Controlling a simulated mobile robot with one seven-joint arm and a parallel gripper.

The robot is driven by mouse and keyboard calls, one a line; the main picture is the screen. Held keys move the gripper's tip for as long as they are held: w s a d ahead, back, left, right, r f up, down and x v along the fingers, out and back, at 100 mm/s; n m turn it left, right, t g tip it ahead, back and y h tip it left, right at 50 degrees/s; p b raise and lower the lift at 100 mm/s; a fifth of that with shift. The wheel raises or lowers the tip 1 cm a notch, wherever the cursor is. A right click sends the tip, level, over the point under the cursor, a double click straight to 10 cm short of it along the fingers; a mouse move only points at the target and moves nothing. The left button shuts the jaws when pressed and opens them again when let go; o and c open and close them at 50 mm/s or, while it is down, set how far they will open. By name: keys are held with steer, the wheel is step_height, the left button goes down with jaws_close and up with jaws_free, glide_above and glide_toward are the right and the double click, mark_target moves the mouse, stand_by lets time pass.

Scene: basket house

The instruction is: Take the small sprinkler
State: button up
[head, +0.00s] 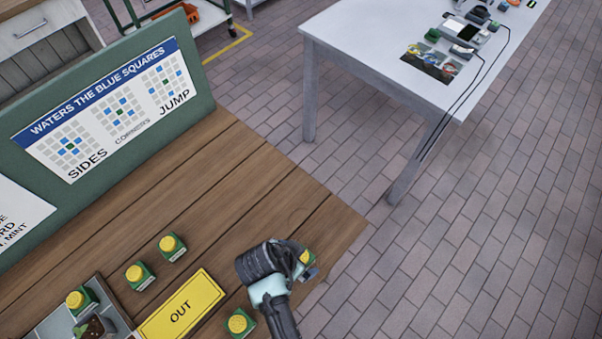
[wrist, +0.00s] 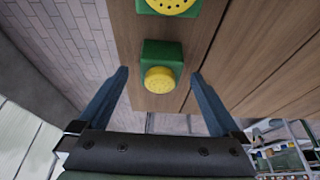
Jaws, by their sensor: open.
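Several sprinklers, green blocks with round yellow dotted heads, stand on the wooden table. One sprinkler (head: 306,256) is at the table's right end, partly hidden by my gripper (head: 304,268). In the wrist view, a sprinkler (wrist: 162,68) shows between the two blue fingers of my gripper (wrist: 160,74), which are apart with space on both sides. Another sprinkler (wrist: 170,4) is cut off at the top edge. More sprinklers stand to the left in the head view: one (head: 172,247), another (head: 140,275) and one near the front (head: 241,323). Their labels are too small to read.
A yellow OUT sign (head: 181,311) lies on the wooden table (head: 215,205). A grey tray (head: 60,326) with another sprinkler (head: 82,300) and a plant is at lower left. A green board (head: 110,110) lines the back. A white table (head: 370,45) stands apart across the floor.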

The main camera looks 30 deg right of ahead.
steer(key=shift+x, duration=1.15)
steer(key=c, duration=1.5)
steer(key=shift+c, duration=0.3)
steer(key=shift+r, duration=0.15)
